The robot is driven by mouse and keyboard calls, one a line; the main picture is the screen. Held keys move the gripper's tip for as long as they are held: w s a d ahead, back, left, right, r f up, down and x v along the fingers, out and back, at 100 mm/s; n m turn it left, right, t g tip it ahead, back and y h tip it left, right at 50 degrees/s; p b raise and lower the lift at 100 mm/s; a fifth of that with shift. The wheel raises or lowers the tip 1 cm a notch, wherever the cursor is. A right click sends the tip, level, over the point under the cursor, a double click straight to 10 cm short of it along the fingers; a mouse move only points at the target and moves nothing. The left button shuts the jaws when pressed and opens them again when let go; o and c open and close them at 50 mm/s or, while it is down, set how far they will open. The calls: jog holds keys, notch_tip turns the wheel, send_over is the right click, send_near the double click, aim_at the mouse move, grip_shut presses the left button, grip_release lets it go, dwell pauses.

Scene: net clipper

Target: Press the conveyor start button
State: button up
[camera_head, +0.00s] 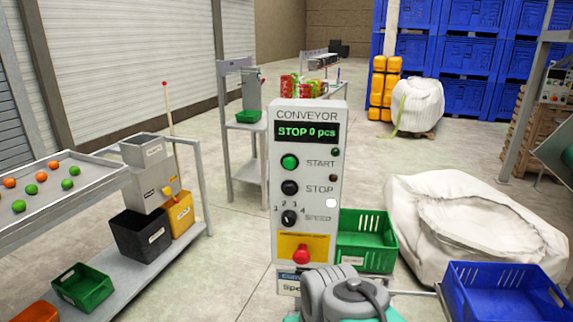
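The conveyor control panel (323,215) stands upright in the middle of the head view, facing me. Its display (307,132) reads "STOP 0 pcs". The green start button (290,162) is below the display, with "START" to its right. A black stop button (290,187) sits under it, then a speed knob (290,218) and a red emergency button (301,254) on a yellow plate. Part of my arm shows at the bottom centre, below and in front of the panel. My gripper's fingers are not visible.
A sorting table (95,190) with orange and green balls is at left, with bins on its lower shelf. A green crate (367,257), a white bulk bag (415,268) and a blue crate (480,300) are at right. The floor left of the panel is clear.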

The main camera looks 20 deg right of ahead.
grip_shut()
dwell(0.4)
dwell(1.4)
